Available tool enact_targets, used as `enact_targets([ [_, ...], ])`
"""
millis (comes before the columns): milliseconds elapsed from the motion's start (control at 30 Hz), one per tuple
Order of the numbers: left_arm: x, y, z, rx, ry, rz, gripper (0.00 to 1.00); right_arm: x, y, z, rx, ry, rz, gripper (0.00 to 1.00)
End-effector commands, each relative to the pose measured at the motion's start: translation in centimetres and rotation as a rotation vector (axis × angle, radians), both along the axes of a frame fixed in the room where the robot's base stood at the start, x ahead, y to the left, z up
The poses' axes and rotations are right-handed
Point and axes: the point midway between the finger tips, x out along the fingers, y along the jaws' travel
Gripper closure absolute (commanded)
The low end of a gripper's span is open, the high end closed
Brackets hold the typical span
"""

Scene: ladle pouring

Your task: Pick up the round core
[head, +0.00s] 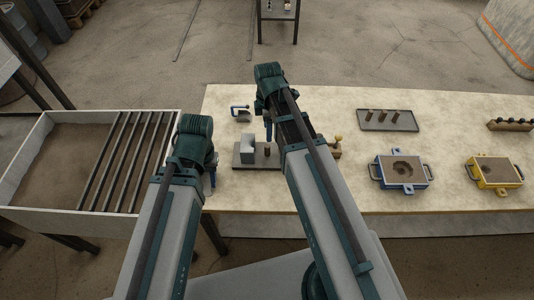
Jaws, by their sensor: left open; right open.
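Small brown upright cylinders that look like round cores stand in two places in the head view. One brown cylinder (267,150) is on a dark plate (243,162) beside a pale grey block (248,149). My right gripper (268,132) is open above the back of the dark plate, close to the single cylinder; my wrist and arm hide part of this area. My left gripper (213,181) is open at the table's left edge, left of the plate, partly hidden by its wrist.
A blue moulding box (414,184) and a yellow one (509,184) hold brown sand on the right of the table (300,199). A small clamp-like item (240,113) lies behind the plate. A barred sand bin (22,141) stands left. A wooden rack (509,125) is far right.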

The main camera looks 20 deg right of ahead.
Motion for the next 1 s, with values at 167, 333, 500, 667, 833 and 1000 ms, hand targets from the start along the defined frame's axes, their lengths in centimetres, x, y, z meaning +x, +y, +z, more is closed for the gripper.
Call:
enact_targets([
  [167, 0.0, 0.0, -3.5, 0.000, 0.000, 0.000, 0.55, 0.0, 0.0, -3.5, 0.000, 0.000, 0.000, 0.37],
  [333, 0.0, 0.0, -5.5, 0.000, 0.000, 0.000, 0.55, 0.0, 0.0, -5.5, 0.000, 0.000, 0.000, 0.37],
  [500, 0.0, 0.0, -5.7, 0.000, 0.000, 0.000, 0.55, 0.0, 0.0, -5.7, 0.000, 0.000, 0.000, 0.37],
  [667, 0.0, 0.0, -5.9, 0.000, 0.000, 0.000, 0.55, 0.0, 0.0, -5.9, 0.000, 0.000, 0.000, 0.37],
  [833, 0.0, 0.0, -7.5, 0.000, 0.000, 0.000, 0.55, 0.0, 0.1, -7.5, 0.000, 0.000, 0.000, 0.37],
  [1000, 0.0, 0.0, -9.7, 0.000, 0.000, 0.000, 0.55, 0.0, 0.2, -9.7, 0.000, 0.000, 0.000, 0.37],
])
